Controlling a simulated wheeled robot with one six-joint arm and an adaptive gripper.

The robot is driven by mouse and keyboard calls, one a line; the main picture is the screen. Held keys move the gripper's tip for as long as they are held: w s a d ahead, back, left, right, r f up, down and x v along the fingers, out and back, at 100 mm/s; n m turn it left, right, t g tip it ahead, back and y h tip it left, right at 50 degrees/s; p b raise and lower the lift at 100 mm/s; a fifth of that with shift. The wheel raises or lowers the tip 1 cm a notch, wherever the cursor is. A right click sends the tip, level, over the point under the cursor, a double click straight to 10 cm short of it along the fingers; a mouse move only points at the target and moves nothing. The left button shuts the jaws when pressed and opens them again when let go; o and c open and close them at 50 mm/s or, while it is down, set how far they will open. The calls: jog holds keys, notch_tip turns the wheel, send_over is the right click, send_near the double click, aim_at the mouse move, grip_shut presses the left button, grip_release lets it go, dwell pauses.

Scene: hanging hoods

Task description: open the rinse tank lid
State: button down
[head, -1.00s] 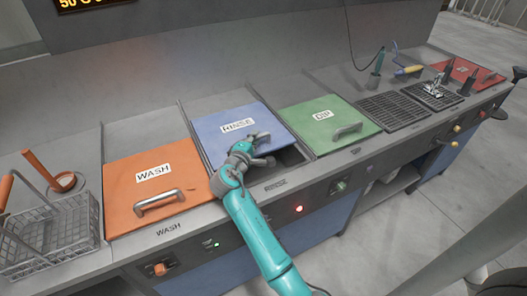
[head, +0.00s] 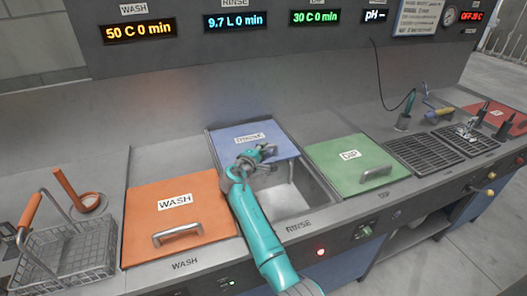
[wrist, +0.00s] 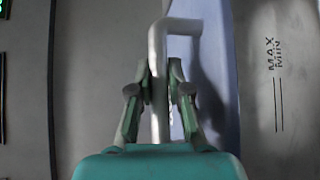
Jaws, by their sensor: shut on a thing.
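The blue rinse tank lid (head: 235,139) is slid back toward the rear wall in the head view. The front part of the rinse tank (head: 290,190) is uncovered and its grey inside shows. My gripper (head: 262,156) is at the lid's front handle. In the wrist view my gripper (wrist: 160,92) is shut on the grey bar handle (wrist: 158,50), one finger on each side. The lid's blue surface (wrist: 220,60) shows beside the handle, and MAX and MIN marks show on the tank wall at right.
The orange wash lid (head: 190,190) is closed at left and the green dip lid (head: 335,165) is closed at right. A wire basket (head: 70,250) stands at far left. Display panels (head: 235,20) hang above the rear.

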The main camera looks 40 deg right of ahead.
jog(key=c, duration=1.1)
grip_release()
jog(key=v, duration=1.2)
